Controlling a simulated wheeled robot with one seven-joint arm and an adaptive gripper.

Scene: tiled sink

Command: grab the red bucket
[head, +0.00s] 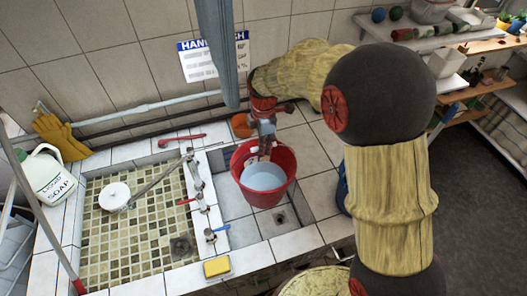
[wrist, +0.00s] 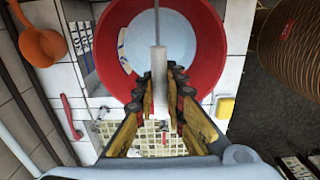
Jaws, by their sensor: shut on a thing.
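The red bucket (head: 266,198) is upright over the grey basin in the head view, its inside bottom pale blue. My gripper (head: 262,155) reaches down to the bucket's back rim. In the wrist view, the bucket (wrist: 212,48) fills the upper middle, and my gripper's fingers (wrist: 160,85) meet over its near side, shut on it. A thin grey bar stands between the fingers there. The fingers partly hide the bucket's rim, and I cannot tell whether its base touches the basin.
A tiled sink (head: 140,222) lies left of the bucket, with taps (head: 203,203) on the divider. A yellow sponge (head: 217,267) lies on the front ledge. A soap jug (head: 47,176) and yellow gloves (head: 60,137) are at far left. An orange scoop (wrist: 42,42) hangs near the wall.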

